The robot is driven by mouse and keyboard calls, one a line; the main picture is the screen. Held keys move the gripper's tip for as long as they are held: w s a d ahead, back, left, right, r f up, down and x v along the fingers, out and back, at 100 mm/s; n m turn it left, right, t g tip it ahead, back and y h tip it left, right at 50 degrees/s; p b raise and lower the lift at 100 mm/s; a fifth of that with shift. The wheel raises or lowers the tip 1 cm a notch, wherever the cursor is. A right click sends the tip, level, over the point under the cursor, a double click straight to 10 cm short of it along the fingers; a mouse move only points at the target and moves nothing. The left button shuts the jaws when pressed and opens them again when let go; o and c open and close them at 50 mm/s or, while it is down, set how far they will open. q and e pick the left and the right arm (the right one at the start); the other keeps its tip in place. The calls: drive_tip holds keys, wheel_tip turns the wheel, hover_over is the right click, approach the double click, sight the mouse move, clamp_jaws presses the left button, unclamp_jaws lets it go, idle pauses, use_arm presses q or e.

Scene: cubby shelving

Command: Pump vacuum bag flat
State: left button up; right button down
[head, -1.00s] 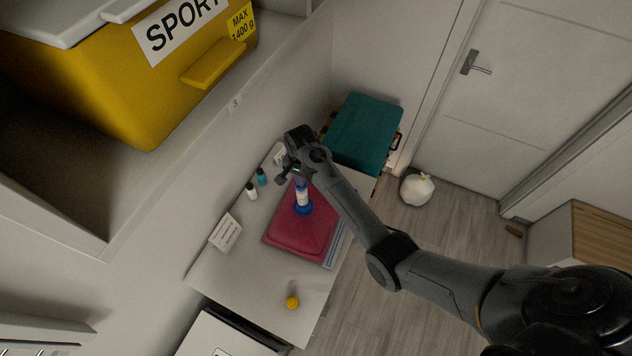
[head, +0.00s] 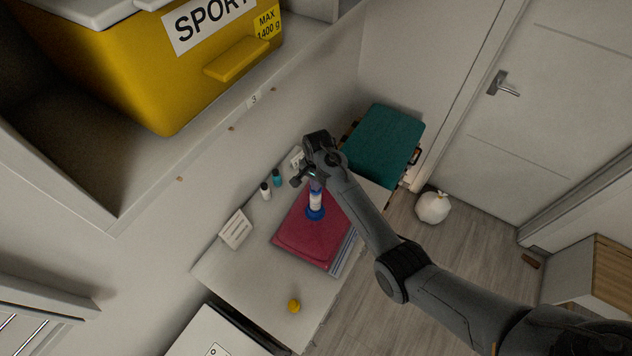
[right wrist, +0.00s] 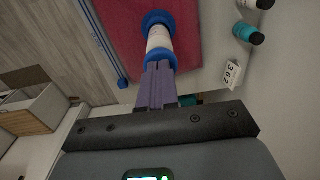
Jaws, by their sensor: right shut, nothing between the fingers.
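The red vacuum bag (head: 308,243) lies on the white table, thin and slab-like, in the head view. A white pump with blue ends (head: 315,203) stands on the bag; the right wrist view shows its white barrel (right wrist: 160,38) and blue collars. My right gripper (head: 313,182) is at the top of the pump. In the right wrist view its purple fingers (right wrist: 158,85) are closed together, with nothing between them, and their tips are at the pump's near blue end. Whether they touch it I cannot tell. My left gripper is not in view.
A small white bottle (head: 265,190) and a teal bottle (head: 277,178) stand by the wall. A white card (head: 235,229) and yellow ball (head: 293,306) are on the table (head: 245,275). A teal case (head: 383,146) is behind. A yellow bin (head: 150,85) sits on the shelf above.

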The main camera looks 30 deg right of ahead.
wheel_tip(320, 180, up, 3)
drive_tip(key=shift+r+p, duration=0.1)
drive_tip(key=shift+p, duration=1.15)
use_arm(q)
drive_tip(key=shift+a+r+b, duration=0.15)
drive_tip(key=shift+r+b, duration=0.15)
drive_tip(key=shift+b, duration=1.15)
use_arm(e)
wheel_tip(320, 180, up, 9)
drive_tip(key=shift+s+r, duration=0.15)
drive_tip(key=shift+r, duration=0.05)
drive_tip(key=shift+s+f, duration=0.1)
drive_tip(key=shift+f, duration=0.05)
